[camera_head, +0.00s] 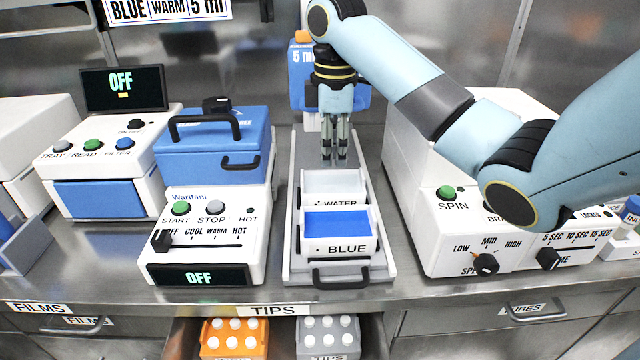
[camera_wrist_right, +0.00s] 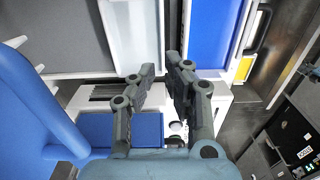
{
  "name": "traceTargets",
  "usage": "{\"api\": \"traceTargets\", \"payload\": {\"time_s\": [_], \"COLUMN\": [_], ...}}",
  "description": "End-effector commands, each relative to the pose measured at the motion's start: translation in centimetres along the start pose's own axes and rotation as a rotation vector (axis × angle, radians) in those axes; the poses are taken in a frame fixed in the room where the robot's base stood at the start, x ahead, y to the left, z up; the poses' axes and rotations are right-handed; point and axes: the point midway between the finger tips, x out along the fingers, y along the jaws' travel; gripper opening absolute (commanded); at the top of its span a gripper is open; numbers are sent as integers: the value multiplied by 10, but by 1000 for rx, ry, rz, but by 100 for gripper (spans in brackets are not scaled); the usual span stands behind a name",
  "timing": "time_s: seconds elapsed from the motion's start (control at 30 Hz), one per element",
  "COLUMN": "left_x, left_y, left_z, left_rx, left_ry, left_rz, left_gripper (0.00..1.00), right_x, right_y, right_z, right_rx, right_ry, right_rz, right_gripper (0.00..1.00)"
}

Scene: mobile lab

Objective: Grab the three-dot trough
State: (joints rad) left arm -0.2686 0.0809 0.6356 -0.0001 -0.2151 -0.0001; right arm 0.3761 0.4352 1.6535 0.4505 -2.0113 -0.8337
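No trough with three clear dots shows. The tray (camera_head: 296,245) holds a white trough labelled WATER (camera_head: 335,187) with small marks by its label, too small to count, and in front of it a trough labelled BLUE (camera_head: 338,249) with blue liquid and one dot visible. My right gripper (camera_head: 335,160) points down over the tray's rear part, just behind the WATER trough, its fingers apart and empty. In the right wrist view the gripper (camera_wrist_right: 156,68) is also open, with the WATER trough (camera_wrist_right: 130,30) and the blue liquid above its fingertips. My left gripper is out of view.
A blue-lidded heater (camera_head: 212,150) stands left of the tray, and a spinner machine (camera_head: 425,215) right of it. A blue dispenser (camera_head: 303,75) stands behind my gripper. An open drawer (camera_head: 283,345) with an orange and a grey rack lies below the counter's front edge.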

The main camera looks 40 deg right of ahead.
Motion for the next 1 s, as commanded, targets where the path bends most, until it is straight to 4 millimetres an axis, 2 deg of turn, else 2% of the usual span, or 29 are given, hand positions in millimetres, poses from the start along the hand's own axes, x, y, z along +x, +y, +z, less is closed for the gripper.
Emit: {"api": "traceTargets", "payload": {"time_s": [0.03,0.13,0.2,0.3,0.43,0.67,0.8,1.0], "left_x": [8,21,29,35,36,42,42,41], "left_y": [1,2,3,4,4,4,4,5], "left_z": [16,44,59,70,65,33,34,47], "left_rx": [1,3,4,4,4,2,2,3], "left_ry": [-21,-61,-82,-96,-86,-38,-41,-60], "left_rz": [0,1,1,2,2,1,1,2], "left_gripper": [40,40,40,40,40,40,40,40], "right_x": [10,25,37,51,61,95,104,104], "right_y": [0,0,-1,-1,-1,-3,-2,-2], "right_z": [0,0,0,0,1,3,4,3], "right_rx": [0,0,1,1,2,1,1,1], "right_ry": [-1,-1,-2,-2,-1,-1,-1,-1], "right_rz": [-2,-2,-3,-2,-2,-2,0,0], "right_gripper": [12,12,12,12,12,12,12,12]}}
